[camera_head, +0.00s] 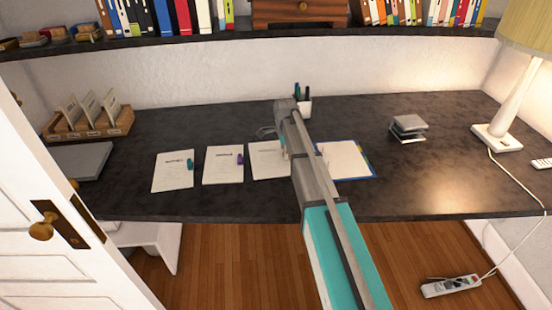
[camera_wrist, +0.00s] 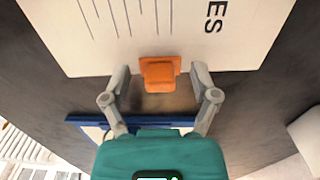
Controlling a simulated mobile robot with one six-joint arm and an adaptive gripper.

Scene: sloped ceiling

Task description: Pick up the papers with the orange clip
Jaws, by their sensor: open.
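The papers with the orange clip (camera_wrist: 158,74) show in the wrist view as a white printed sheet (camera_wrist: 170,35), with the clip at its near edge. My gripper (camera_wrist: 160,82) is open, with one finger on each side of the clip and nothing held. Whether the fingers touch the paper is unclear. In the head view my gripper (camera_head: 268,133) is over the desk near the third paper stack (camera_head: 266,165), which appears to be this one. My arm hides part of that stack, and its clip cannot be seen there.
On the dark desk (camera_head: 400,190), papers with a teal clip (camera_head: 172,175) and papers with a purple clip (camera_head: 222,168) lie to the left. A blue clipboard (camera_head: 347,160) lies right of my arm. A pen cup (camera_head: 304,106) stands behind, and a lamp (camera_head: 505,110) at right.

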